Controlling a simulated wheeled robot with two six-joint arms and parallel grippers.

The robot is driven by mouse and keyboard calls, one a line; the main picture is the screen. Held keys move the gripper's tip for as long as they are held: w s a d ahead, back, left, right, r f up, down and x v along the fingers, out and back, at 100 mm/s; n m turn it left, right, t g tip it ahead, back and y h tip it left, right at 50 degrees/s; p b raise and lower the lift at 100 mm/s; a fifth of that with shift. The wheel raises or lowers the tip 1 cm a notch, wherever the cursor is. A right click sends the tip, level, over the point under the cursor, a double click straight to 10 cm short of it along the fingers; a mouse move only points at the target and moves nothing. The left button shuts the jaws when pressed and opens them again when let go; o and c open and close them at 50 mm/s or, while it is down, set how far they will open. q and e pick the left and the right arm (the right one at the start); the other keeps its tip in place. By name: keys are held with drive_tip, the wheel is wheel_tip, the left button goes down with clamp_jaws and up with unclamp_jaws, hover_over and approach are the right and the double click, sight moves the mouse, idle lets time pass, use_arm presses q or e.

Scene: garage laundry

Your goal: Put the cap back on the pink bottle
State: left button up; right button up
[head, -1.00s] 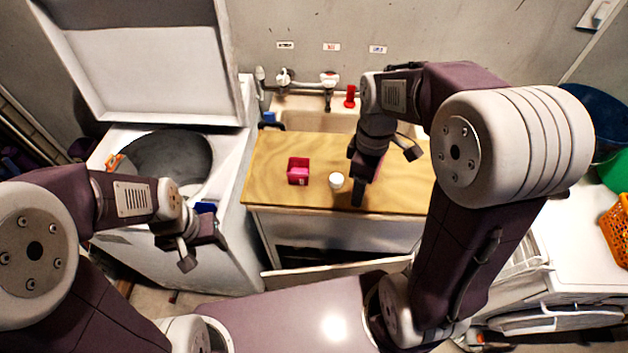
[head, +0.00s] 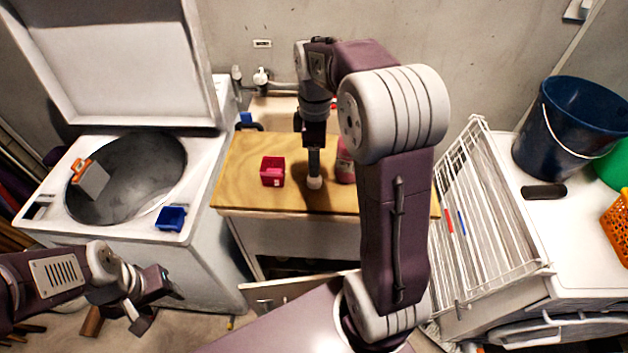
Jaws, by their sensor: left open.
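A pink bottle (head: 345,168) stands on the wooden board over the sink, partly hidden by my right arm. A small white cap (head: 314,183) is on the board to the left of the bottle. My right gripper (head: 314,173) points down at the cap, its fingertips at the cap's top. I cannot tell whether its fingers are open or closed on the cap. My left gripper (head: 154,304) is open and empty, low at the left in front of the washing machine, far from the bottle and cap.
A red box (head: 272,171) sits on the wooden board (head: 240,170) left of the cap. An open washing machine (head: 205,190) with a blue box (head: 171,218) is at left. A white drying rack (head: 480,225) and dark blue bucket (head: 568,130) are at right.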

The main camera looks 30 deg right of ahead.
sight(314, 181)
drive_tip(key=shift+f, duration=1.5)
drive_tip(key=f, duration=0.3)
drive_tip(key=f+b, duration=0.1)
drive_tip(key=f, duration=0.1)
drive_tip(key=shift+w+f, duration=0.15)
drive_tip(key=shift+w, duration=0.1)
clamp_jaws()
